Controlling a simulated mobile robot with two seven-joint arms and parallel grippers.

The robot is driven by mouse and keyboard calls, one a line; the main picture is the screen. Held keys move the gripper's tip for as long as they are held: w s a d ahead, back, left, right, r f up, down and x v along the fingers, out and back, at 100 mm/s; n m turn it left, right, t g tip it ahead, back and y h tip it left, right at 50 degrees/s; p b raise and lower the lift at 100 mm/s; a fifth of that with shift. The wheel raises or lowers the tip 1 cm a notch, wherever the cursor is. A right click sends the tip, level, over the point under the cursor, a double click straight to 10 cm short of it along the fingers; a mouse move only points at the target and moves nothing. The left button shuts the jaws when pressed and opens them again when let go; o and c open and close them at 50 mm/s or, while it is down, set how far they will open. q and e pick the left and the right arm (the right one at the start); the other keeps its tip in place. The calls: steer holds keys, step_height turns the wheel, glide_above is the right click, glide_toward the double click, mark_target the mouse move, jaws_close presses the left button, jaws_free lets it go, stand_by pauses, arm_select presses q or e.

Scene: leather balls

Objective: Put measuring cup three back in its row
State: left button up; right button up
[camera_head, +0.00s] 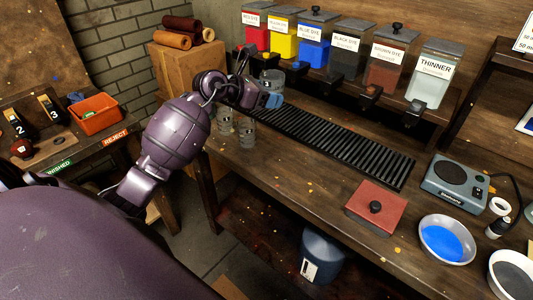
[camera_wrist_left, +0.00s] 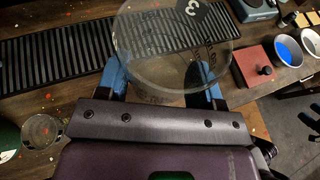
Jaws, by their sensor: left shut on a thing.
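Measuring cup three (camera_wrist_left: 165,45) is a clear cup with a dark label reading 3. In the left wrist view it sits between the blue fingers of my left gripper (camera_wrist_left: 160,82), which is shut on it. In the head view my left gripper (camera_head: 264,98) is above the left end of the black slatted rack, and the clear cup (camera_head: 272,77) shows faintly at it. Other clear cups stand on the bench below and left of the gripper, one nearer (camera_head: 247,131) and one behind it (camera_head: 225,119).
The black slatted rack (camera_head: 340,145) runs along the bench, below several dye dispensers and a thinner dispenser (camera_head: 434,75). A red lidded box (camera_head: 376,208), a grey device (camera_head: 455,181) and a bowl of blue liquid (camera_head: 447,241) stand to the right. An orange bin (camera_head: 97,117) is at left.

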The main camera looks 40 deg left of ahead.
arm_select(q)
steer(key=b, duration=0.1)
glide_above(269, 158)
step_height(269, 158, down, 15)
steer(key=shift+s+r, duration=0.1)
steer(key=shift+f+b, duration=0.55)
steer(key=shift+f, duration=1.8)
steer(key=shift+f, duration=0.2)
steer(key=o, duration=1)
steer(key=shift+r, duration=0.1)
